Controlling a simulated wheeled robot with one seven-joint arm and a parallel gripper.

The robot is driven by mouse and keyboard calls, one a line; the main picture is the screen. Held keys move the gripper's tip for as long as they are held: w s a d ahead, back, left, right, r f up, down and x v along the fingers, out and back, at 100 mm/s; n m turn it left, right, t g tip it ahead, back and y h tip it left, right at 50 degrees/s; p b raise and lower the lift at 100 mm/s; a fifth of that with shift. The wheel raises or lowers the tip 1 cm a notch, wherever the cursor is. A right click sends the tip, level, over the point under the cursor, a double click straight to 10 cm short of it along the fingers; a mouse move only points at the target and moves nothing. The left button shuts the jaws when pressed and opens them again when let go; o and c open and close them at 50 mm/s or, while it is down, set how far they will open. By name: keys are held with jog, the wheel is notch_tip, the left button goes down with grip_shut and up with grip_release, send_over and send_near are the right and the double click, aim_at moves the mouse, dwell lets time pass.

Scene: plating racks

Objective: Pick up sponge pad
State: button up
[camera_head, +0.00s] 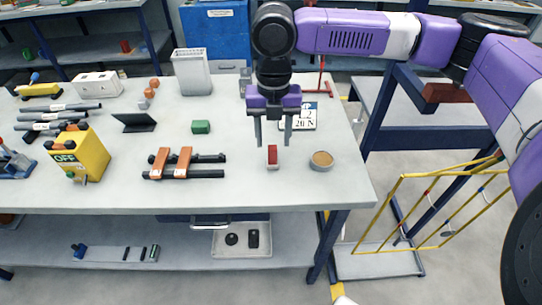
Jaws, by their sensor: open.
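My gripper (272,138) points down over the front right part of the grey table, with its two fingers apart and nothing between them. A small red block with a pale front end (272,156) lies on the table just below and between the fingertips in the picture. It looks clear of the fingers, though the exact height gap is hard to tell. A small green block (201,127) lies to the left of my gripper. No label shows which of these two blocks is the sponge pad.
A round tan-topped tin (321,160) stands close right of the red block. Orange-brown clamps on black rods (184,164) lie to the left. A white sign (302,116) is behind the fingers. A yellow wire rack (430,210) stands right of the table (235,190).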

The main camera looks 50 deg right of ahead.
aim_at(273, 147)
jog(key=shift+a+f, duration=0.1)
jog(key=shift+f, duration=2.2)
grip_shut()
